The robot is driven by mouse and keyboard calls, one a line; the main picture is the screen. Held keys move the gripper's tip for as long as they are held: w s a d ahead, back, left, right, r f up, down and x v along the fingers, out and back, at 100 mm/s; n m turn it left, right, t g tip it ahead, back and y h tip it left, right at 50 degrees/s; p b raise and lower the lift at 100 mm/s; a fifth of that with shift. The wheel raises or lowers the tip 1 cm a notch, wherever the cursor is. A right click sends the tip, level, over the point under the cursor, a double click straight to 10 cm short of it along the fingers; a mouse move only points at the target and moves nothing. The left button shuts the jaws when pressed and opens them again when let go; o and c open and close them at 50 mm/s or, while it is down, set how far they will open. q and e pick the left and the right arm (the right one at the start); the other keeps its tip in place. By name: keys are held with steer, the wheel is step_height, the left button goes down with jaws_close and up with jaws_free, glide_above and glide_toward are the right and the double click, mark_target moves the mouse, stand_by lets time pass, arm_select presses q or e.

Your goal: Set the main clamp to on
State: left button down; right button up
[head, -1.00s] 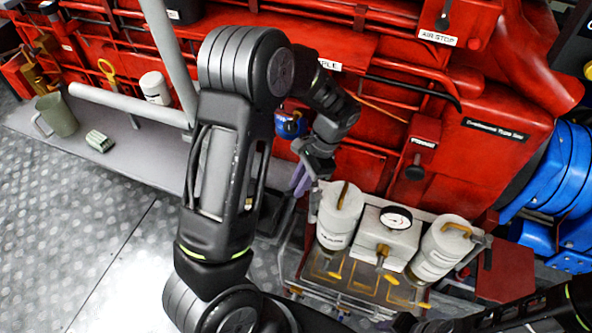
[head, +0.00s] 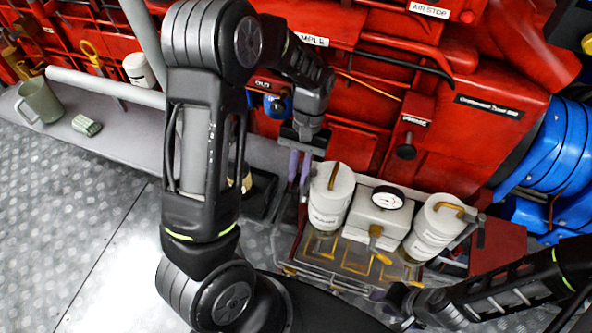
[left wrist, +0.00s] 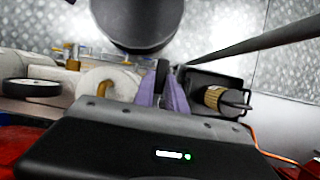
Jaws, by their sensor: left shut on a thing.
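My left gripper (head: 298,178) points down just left of the left white canister (head: 331,196), its purple fingers close together. In the left wrist view the fingers (left wrist: 164,92) are shut on a small dark handle (left wrist: 162,73) between their tips, beside the white canister (left wrist: 108,86). The handle is hidden by the fingers in the head view. I cannot read a label that marks it as the main clamp. My right gripper (head: 392,300) is low at the front, below the right canister (head: 434,228); its fingers are mostly hidden.
A pressure gauge (head: 388,198) sits on a white box between the canisters, with yellow handles below it. Red machinery (head: 455,140) stands close behind. A dark box (head: 262,194) is left of the gripper. A mug (head: 41,100) stands on the grey ledge (head: 130,137) at left.

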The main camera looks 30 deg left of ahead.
arm_select(q)
steer(key=shift+w, duration=0.1)
stand_by(0.4)
steer(key=c, duration=1.4)
jaws_free()
steer(key=shift+o, duration=0.2)
